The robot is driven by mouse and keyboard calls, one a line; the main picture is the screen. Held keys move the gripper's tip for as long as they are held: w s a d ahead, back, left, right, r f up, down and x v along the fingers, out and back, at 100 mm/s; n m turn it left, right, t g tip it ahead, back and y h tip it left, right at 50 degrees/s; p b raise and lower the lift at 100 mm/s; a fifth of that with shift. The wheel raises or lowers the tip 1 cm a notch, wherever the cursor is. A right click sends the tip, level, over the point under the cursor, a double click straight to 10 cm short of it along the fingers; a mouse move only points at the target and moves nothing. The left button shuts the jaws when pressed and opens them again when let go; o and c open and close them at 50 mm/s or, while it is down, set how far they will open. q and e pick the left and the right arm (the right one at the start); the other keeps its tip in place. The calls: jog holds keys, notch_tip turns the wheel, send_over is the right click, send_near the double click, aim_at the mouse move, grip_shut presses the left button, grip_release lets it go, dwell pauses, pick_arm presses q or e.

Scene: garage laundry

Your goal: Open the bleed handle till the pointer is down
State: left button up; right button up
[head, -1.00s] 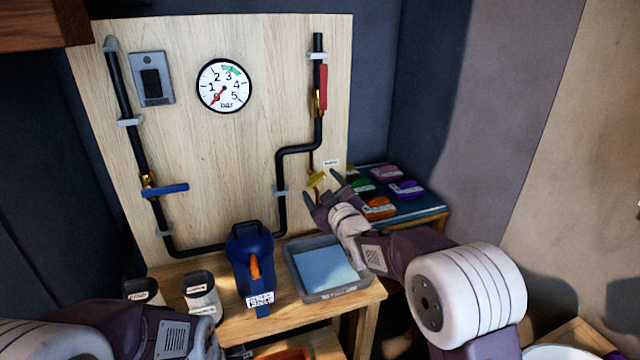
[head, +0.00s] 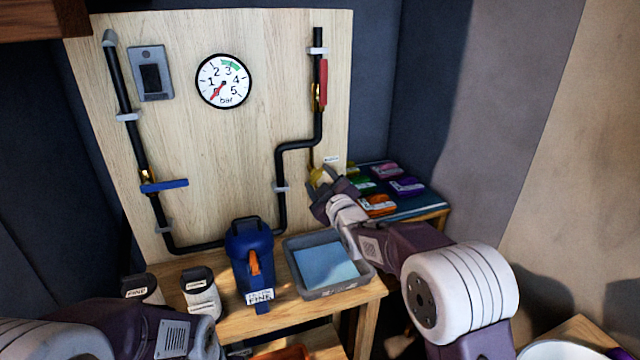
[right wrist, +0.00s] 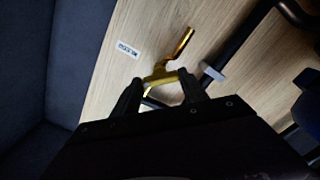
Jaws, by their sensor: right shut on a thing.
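The yellow bleed handle (head: 317,175) sits at the lower right of the wooden board, beside a small label. My right gripper (head: 326,181) is at it and partly hides it in the head view. In the right wrist view the brass-yellow bleed fitting (right wrist: 161,77) lies between the two dark fingers (right wrist: 160,93), which are shut on its handle. The round gauge (head: 223,81) has a red pointer aimed down and left, near the 0 mark. Of my left arm only a link shows at the lower left; its gripper is not in view.
A blue lever (head: 165,186) lies across the left pipe. A red lever (head: 323,82) stands along the right pipe. A blue canister (head: 249,250), a grey tray (head: 345,292) with a light blue sheet and two white containers stand on the bench. Coloured packs lie right of the board.

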jog(key=o, duration=1.4)
jog(key=v, duration=0.9)
jog(key=shift+b, duration=0.3)
